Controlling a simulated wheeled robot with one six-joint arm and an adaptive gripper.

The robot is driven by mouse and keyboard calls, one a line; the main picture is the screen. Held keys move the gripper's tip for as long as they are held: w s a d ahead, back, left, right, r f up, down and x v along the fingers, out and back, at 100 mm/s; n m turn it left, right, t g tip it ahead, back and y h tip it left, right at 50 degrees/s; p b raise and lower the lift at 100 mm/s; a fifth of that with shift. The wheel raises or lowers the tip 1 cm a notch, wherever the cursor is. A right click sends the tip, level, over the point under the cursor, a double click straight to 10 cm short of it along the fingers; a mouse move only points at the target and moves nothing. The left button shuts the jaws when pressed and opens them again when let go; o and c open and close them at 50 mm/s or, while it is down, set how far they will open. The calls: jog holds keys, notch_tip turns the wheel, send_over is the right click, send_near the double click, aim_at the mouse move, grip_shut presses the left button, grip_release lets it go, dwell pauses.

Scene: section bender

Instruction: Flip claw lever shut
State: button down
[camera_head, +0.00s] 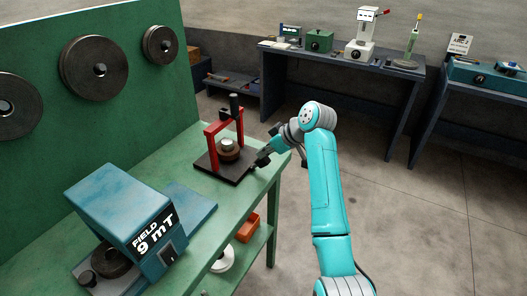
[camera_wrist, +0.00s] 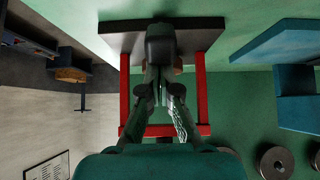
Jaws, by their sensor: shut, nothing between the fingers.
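A red upright frame (camera_head: 211,145) stands on a dark base plate (camera_head: 208,166) on the green bench, with a round brown part (camera_head: 229,152) inside it and a dark post on top. My gripper (camera_head: 260,160) is at the right side of this device, low beside the plate's edge; contact cannot be told. In the wrist view my gripper (camera_wrist: 160,88) is shut and empty in front of the red frame (camera_wrist: 203,95) and dark plate (camera_wrist: 117,40). It hides the middle of the device. I cannot make out a claw lever for certain.
A blue box marked "FIELD 9 mT" (camera_head: 122,215) stands at the bench's near left, beside a flat blue plate (camera_head: 190,205). A green wall with dark discs (camera_head: 95,68) rises behind. An orange bin (camera_head: 248,228) sits below. Open floor lies right.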

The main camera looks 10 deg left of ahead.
aim_at(269, 160)
jog(key=shift+s+d+f+y, duration=0.2)
jog(key=shift+d+f+y, duration=0.2)
jog(key=shift+d+y, duration=0.15)
jog(key=shift+s+d+f+t+y, duration=0.2)
jog(key=shift+d+f+t+y, duration=0.1)
jog(key=shift+d+f, duration=0.3)
jog(key=shift+s+d+f+y, duration=0.1)
jog(key=shift+d+f+y, duration=0.15)
jog(key=shift+d+y, duration=0.1)
jog(key=shift+s+d+f+t+y, duration=0.15)
jog(key=shift+d+f+t+y, duration=0.2)
jog(key=shift+f+y, duration=0.4)
jog(key=shift+s+d+f+t+y, duration=0.15)
jog(key=shift+d+f+t+y, duration=0.2)
jog(key=shift+f+y, duration=0.35)
jog(key=shift+f, duration=0.2)
jog(key=shift+r, duration=0.1)
